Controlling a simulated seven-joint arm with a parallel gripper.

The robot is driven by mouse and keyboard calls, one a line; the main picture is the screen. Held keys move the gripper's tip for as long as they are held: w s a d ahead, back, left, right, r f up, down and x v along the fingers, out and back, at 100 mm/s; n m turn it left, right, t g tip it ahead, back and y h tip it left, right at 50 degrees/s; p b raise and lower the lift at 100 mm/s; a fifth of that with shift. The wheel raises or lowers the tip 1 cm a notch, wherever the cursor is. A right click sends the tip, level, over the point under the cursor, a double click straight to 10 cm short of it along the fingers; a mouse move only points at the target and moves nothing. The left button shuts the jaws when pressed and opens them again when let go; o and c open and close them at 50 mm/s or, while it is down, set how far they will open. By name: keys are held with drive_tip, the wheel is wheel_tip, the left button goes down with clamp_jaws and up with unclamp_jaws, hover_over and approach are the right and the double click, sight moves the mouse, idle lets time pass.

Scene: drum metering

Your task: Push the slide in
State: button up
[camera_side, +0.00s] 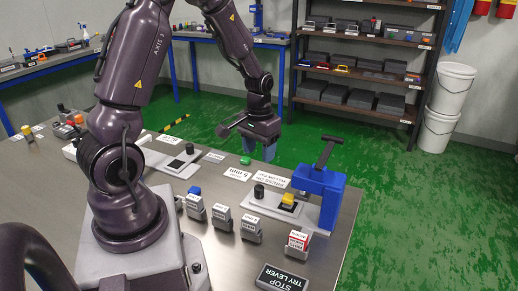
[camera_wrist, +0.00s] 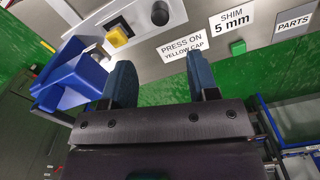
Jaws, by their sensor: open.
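A pale plate (camera_side: 262,207) lies under the blue lever press (camera_side: 319,190) at the table's right end. On it are a yellow cap (camera_side: 288,199) over a dark square and a black round knob (camera_side: 259,191). I cannot tell for sure which part is the slide. In the wrist view the yellow cap (camera_wrist: 117,37) and black knob (camera_wrist: 160,13) show at the top, the blue press (camera_wrist: 72,78) at left. My gripper (camera_side: 262,150) is open and empty, beyond the table's far edge; its two blue-grey fingers (camera_wrist: 161,75) stand apart, touching nothing.
Labels lie beside the plate, including "press on yellow cap" (camera_wrist: 183,46) and "shim 5 mm" (camera_wrist: 231,19). A second pale plate (camera_side: 166,166), several small labelled blocks (camera_side: 222,217) and a "stop try lever" block (camera_side: 283,277) are on the table. A green piece (camera_side: 246,160) lies near the far edge.

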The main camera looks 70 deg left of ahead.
sight(258, 187)
wheel_tip(258, 187, down, 13)
drive_tip(key=m, duration=1.2)
drive_tip(key=shift+s+a+r, duration=0.1)
clamp_jaws()
drive_tip(key=shift+w+d, duration=1.55)
